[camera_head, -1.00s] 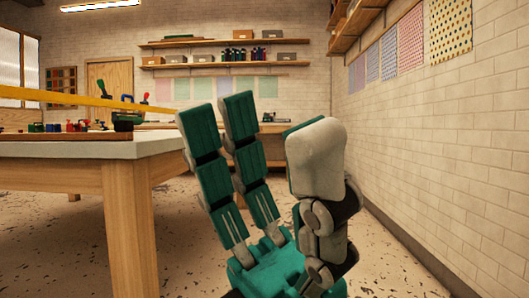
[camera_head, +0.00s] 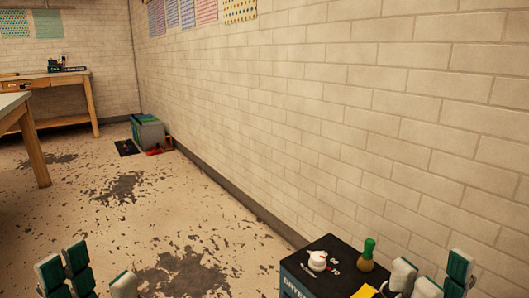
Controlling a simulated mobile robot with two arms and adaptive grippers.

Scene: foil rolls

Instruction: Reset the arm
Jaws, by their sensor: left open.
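My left gripper (camera_head: 97,271) shows at the lower left edge, its green and white fingers pointing up and spread from the thumb. It is open and empty, with bare floor behind it. My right gripper (camera_head: 431,268) shows at the lower right, also with its fingers up and apart from the thumb. It looks open, with nothing seen between its fingers. Its lower part is cut off by the frame. It appears just right of a dark box (camera_head: 293,282) by the wall.
On the dark box are a white object (camera_head: 317,261) and a green-handled tool (camera_head: 368,256). A brick wall (camera_head: 380,110) runs along the right. A grey-green crate (camera_head: 147,132) stands at the wall's far end. A workbench (camera_head: 50,79) stands far left. The middle floor (camera_head: 180,220) is clear.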

